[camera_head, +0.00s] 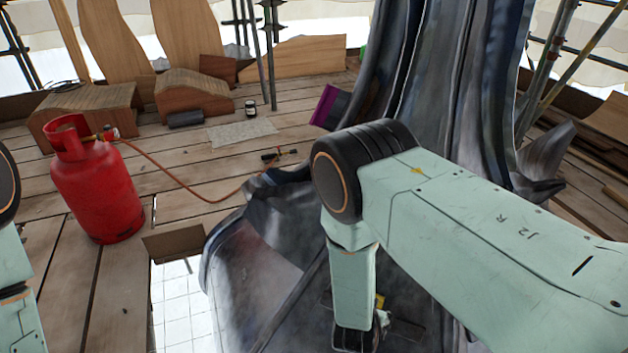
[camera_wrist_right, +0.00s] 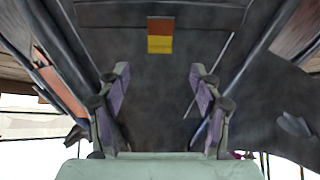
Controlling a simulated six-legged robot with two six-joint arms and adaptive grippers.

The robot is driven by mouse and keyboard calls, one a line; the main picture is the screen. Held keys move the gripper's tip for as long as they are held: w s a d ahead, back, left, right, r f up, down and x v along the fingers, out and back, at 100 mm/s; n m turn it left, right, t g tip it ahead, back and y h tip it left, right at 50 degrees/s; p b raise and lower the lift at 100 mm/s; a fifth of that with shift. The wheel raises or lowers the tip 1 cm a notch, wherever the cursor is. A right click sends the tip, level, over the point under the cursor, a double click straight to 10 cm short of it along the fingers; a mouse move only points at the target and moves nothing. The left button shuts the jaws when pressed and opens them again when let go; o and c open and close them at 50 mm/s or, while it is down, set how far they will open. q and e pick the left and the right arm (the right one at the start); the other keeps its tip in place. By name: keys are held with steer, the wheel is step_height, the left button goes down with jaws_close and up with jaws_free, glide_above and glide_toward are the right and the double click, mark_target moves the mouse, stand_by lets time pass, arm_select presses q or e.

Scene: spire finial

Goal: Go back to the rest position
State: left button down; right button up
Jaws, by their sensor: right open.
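My right gripper (camera_wrist_right: 160,92) is open in the right wrist view, with its two purple-padded fingers wide apart and nothing between them. It faces a dark grey metal surface (camera_wrist_right: 160,75) with a yellow and orange-red patch (camera_wrist_right: 160,36) beyond the fingertips. In the head view my right arm reaches in from the right and bends down in front of the spire; its gripper is hidden there. Only a part of my left arm shows at the left edge, and its gripper is out of view.
The large dark metal spire (camera_head: 440,75) fills the middle and flares out at its foot. A red gas cylinder (camera_head: 95,190) with an orange hose (camera_head: 180,185) stands on the planks at left. Wooden forms (camera_head: 195,95) and scaffold poles (camera_head: 555,60) stand behind. A floor opening (camera_head: 180,305) lies at lower left.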

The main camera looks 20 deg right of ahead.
steer(key=s+r+n+g+y+p, duration=0.1)
steer(key=s+n+g+y+p, duration=0.15)
steer(key=s+n, duration=0.7)
steer(key=s+a+r+m+g+y+p, duration=0.2)
steer(key=s+r+g+p, duration=0.1)
steer(key=s+r, duration=0.9)
steer(key=s+p, duration=0.1)
steer(key=s, duration=0.2)
steer(key=shift+s+g+y+p, duration=0.3)
steer(key=shift+g+y, duration=0.05)
